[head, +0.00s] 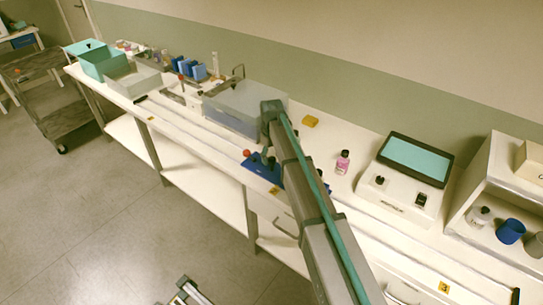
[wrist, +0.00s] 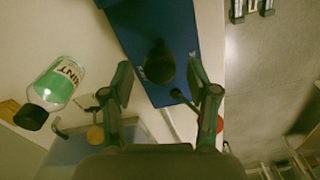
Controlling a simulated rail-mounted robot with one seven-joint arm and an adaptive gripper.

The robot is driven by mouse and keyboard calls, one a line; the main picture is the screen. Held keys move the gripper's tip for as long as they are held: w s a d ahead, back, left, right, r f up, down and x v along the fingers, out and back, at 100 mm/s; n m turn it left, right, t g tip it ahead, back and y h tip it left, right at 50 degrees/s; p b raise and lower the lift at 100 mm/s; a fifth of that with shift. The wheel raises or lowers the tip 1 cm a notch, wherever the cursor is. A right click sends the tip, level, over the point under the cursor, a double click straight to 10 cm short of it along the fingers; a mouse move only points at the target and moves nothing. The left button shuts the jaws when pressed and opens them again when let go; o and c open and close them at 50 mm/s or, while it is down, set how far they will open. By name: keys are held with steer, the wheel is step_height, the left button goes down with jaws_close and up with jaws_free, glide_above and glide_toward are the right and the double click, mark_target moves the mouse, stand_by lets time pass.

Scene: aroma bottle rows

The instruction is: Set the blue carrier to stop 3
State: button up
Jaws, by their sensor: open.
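The blue carrier (head: 255,167) sits on the rail along the counter's front edge, near the middle yellow label (head: 274,190); my arm partly hides it. In the wrist view the carrier (wrist: 190,30) is a flat blue plate with a dark upright knob (wrist: 158,62) and a dark lever ending in a red ball (wrist: 219,123). My gripper (wrist: 161,75) is open above the carrier, one finger on each side of the knob, with gaps visible. In the head view my gripper (head: 267,150) is mostly hidden. Another yellow label (head: 443,286) is farther right on the front edge; its number is too small to read.
A grey box (head: 245,105) stands behind the carrier. A pink-labelled bottle (head: 342,163) and a device with a teal screen (head: 415,160) stand to the right. A green-labelled bottle (wrist: 60,80) lies left of the gripper in the wrist view. The front rail strip (head: 385,255) is partly visible to the right.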

steer(key=shift+f, duration=0.35)
steer(key=shift+c, duration=0.3)
jaws_close()
